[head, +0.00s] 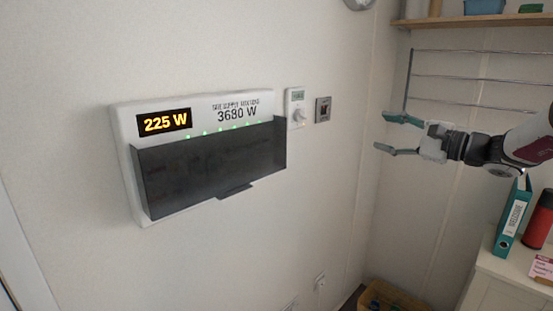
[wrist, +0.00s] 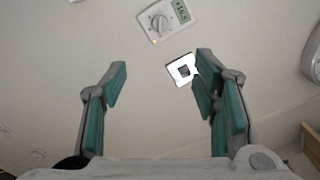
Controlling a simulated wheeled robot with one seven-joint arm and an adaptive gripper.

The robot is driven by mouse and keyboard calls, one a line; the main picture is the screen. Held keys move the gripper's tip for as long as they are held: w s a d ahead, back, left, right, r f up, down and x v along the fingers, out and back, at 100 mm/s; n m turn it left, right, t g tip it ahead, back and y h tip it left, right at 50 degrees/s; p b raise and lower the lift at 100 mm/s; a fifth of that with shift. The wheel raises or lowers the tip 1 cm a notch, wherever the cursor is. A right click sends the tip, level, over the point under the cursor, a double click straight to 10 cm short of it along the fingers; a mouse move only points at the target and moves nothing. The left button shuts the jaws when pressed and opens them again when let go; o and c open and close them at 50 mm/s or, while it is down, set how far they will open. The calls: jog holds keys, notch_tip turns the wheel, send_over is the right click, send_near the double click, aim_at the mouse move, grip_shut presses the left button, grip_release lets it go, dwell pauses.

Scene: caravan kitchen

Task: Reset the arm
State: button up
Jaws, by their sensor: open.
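My gripper (head: 388,134) is at the right of the head view, held in the air in front of the wall corner. Its two teal-padded fingers are spread apart and point left, with nothing between them. In the wrist view my gripper (wrist: 160,92) also shows open and empty. Beyond its fingers are a thermostat (wrist: 165,18) with a small display and a square wall switch (wrist: 181,69). The tip of the right finger overlaps the edge of the switch in that view; I cannot tell the distance.
A power panel (head: 125,122) reading 225 W, with a dark cover (head: 210,172), hangs on the wall. A wire rack (head: 480,75) and a wooden shelf (head: 470,21) are behind my arm. A teal binder (head: 511,216) and red flask (head: 539,220) stand on a counter below. A basket (head: 400,296) sits low.

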jog(key=s+a+f+n+g+h, duration=0.2)
jog(key=s+a+f+n+g, duration=0.15)
jog(key=s+a, duration=0.55)
jog(key=s+a+f+n+g+h, duration=0.2)
jog(key=s+a+n+g, duration=0.3)
jog(key=s, duration=0.5)
jog(key=s+d+f+n+h, duration=0.1)
jog(key=s+d+n+h, duration=0.1)
jog(key=s, duration=0.5)
jog(key=s+d+f+n+h, duration=0.2)
jog(key=s+h, duration=0.2)
jog(key=s, duration=0.3)
jog(key=s+d+f+n+t+h, duration=0.1)
jog(key=s+d+n+h, duration=0.1)
jog(key=s, duration=0.4)
jog(key=shift+s+f+h, duration=0.4)
jog(key=shift+n, duration=0.25)
